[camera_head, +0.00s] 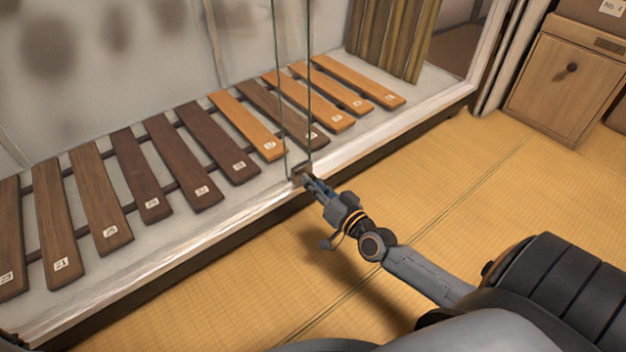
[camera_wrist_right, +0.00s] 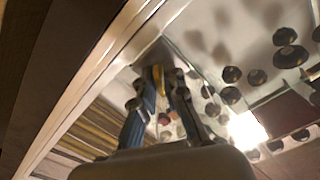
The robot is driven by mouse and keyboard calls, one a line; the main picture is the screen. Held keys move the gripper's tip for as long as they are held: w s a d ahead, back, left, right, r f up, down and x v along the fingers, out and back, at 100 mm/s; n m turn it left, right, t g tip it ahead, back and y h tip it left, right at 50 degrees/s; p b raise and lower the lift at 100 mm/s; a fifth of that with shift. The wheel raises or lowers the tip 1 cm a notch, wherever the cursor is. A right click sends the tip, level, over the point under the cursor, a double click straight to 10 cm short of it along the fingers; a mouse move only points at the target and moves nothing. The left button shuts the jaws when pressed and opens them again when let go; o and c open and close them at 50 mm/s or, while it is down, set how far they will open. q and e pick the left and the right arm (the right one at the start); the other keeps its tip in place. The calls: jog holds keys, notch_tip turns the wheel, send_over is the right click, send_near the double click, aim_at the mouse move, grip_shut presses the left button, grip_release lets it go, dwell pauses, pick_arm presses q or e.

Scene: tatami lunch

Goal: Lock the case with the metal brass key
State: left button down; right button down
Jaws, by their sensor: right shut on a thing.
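The display case (camera_head: 215,214) runs diagonally across the head view, with glass doors and a pale sill. A small dark lock block (camera_head: 299,171) sits at the foot of the glass edges, by the sill. My right gripper (camera_head: 306,181) reaches up to this block from the front. In the wrist view the right gripper (camera_wrist_right: 160,84) is shut on a small yellow brass piece, which looks like the key (camera_wrist_right: 157,77). Its tip points toward the case front. I cannot tell whether the key is inside the lock. My left gripper is not in view.
Inside the case lies a row of numbered wooden bars (camera_head: 110,222). A wooden cabinet (camera_head: 567,86) stands at the upper right, beyond the case's end. The tatami floor (camera_head: 450,190) in front of the case is clear apart from my arm.

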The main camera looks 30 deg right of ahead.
jog(key=m+p, duration=0.1)
jog(key=m, duration=0.5)
jog(key=shift+p, duration=0.3)
jog(key=m, duration=0.6)
jog(key=shift+m, duration=0.4)
jog(key=c, duration=1.5)
grip_release()
jog(key=s, duration=0.8)
jog(key=s+d, duration=0.1)
jog(key=s, duration=0.3)
jog(key=shift+a+r, duration=0.1)
jog(key=shift+r, duration=0.05)
